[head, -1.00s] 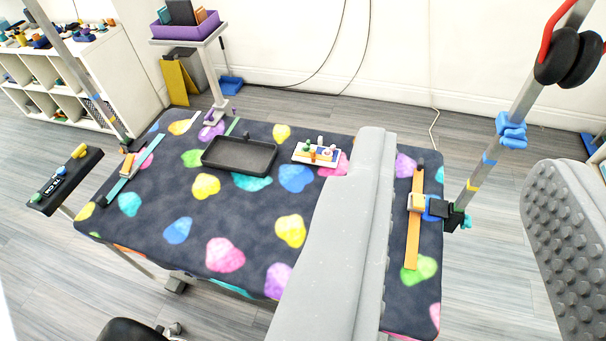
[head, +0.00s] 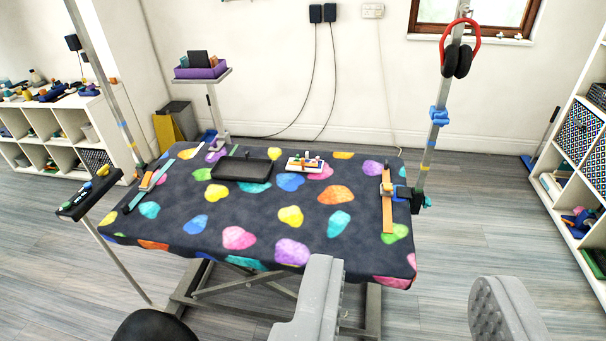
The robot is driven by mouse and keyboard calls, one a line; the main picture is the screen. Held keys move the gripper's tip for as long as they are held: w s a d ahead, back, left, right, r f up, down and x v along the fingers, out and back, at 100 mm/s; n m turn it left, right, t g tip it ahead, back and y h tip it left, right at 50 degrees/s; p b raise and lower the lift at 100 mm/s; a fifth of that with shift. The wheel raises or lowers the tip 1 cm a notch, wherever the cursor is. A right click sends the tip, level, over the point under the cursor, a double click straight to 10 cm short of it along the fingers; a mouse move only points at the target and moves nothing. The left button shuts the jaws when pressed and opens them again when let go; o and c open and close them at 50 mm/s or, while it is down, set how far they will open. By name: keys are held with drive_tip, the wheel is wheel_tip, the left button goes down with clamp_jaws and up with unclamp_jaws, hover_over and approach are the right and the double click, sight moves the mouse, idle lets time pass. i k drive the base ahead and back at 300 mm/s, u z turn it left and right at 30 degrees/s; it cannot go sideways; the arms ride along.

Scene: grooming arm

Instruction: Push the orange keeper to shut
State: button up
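An orange strip (head: 388,218) lies along the right end of the grooming table. A small pale orange block (head: 387,188) and a blue and black clamp (head: 408,192) sit at its middle, beside the upright post. I take the orange strip or its block to be the orange keeper; I cannot tell which, nor whether it is shut. My gripper (head: 408,272) is at the bottom of the head view, on the near side of the table. Its two grey fingers are wide apart with nothing between them, and clear of the orange strip.
The table (head: 190,232) has a dark, colour-spotted top. It holds a black tray (head: 242,169), a small white board (head: 305,164) and a teal strip (head: 148,186). A post (head: 432,145) with red-and-black earmuffs (head: 459,58) stands at right. A shelf (head: 573,135) stands far right; floor between is clear.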

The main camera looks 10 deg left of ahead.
sight(302, 164)
drive_tip(key=z, duration=0.9)
drive_tip(key=i, duration=6.2)
drive_tip(key=u, duration=1.5)
